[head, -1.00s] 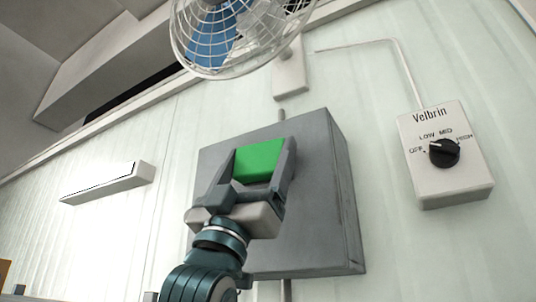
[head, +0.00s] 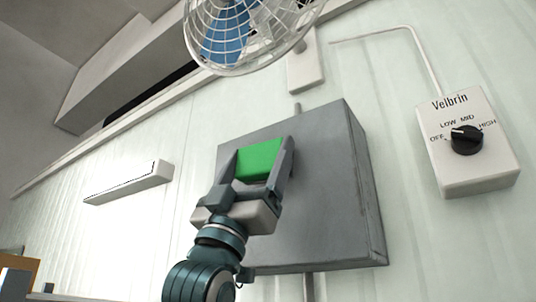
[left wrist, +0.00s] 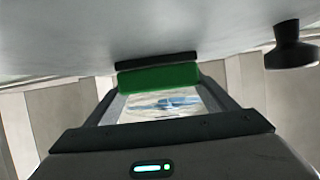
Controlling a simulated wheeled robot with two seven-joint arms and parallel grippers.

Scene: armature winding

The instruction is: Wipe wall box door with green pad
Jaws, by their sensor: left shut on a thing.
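The grey wall box (head: 330,215) is mounted on the wall in the middle of the head view, its door facing me. My left gripper (head: 264,162) is in front of the upper left part of the door. It is shut on the green pad (head: 258,160), which sits between its two fingers. In the left wrist view the green pad (left wrist: 158,78) lies across the fingertips, with a dark strip along its far edge close to a grey surface. I cannot tell for sure whether the pad touches the door. My right gripper is not in view.
A wall fan (head: 240,30) in a wire cage hangs above the box. A white control box (head: 478,165) with a black knob (head: 466,140) is on the wall at the right. A white wall bar (head: 128,182) is at the left.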

